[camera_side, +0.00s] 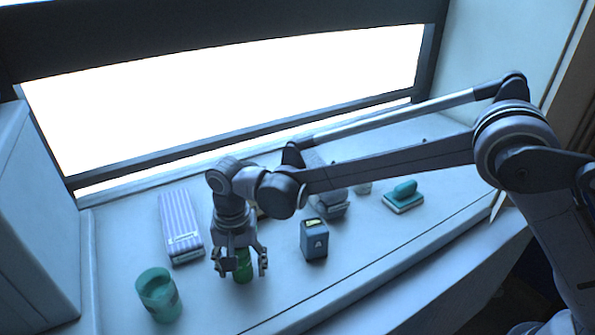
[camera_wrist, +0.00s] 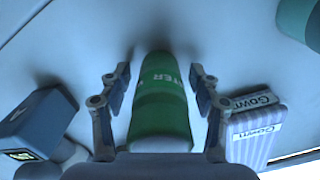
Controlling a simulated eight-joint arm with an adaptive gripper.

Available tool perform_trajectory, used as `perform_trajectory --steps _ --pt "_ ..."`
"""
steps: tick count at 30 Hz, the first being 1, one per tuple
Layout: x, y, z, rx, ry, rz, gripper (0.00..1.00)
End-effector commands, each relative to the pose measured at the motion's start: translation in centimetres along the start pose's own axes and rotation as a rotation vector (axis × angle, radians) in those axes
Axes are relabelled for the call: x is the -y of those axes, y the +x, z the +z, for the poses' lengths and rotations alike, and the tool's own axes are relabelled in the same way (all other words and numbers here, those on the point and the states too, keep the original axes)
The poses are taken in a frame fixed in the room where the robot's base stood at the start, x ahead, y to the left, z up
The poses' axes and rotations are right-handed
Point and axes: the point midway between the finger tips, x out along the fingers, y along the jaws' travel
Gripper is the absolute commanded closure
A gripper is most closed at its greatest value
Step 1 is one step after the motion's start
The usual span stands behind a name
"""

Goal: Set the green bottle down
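The green bottle (camera_side: 243,267) is below my gripper (camera_side: 241,271) in the side view, near the front of the white counter. It looks upright, and its base seems to be on the counter. In the wrist view the bottle (camera_wrist: 160,100) lies between the two fingers of my gripper (camera_wrist: 159,78), with part of a white label word showing. The fingers are spread, with a narrow gap on each side of the bottle. My gripper hides the bottle's upper part in the side view.
A teal cup-like container (camera_side: 158,296) stands to the left. A striped box (camera_side: 180,228) lies behind left, marked "Gown" in the wrist view (camera_wrist: 257,130). A blue-grey box (camera_side: 314,240) stands right.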

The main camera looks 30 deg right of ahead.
Motion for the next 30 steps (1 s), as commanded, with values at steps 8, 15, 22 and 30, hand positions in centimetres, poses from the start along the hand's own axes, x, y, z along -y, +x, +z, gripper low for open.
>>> perform_trajectory --steps 8,15,22,30 --pt "0.0 -1.1 0.0 0.0 0.0 0.0 0.37" --pt "0.0 -5.5 0.0 0.0 0.0 0.0 0.37" --pt "0.0 -9.7 0.0 0.0 0.0 0.0 0.37" --pt "-0.1 -12.2 0.0 0.0 0.0 -0.001 0.37"
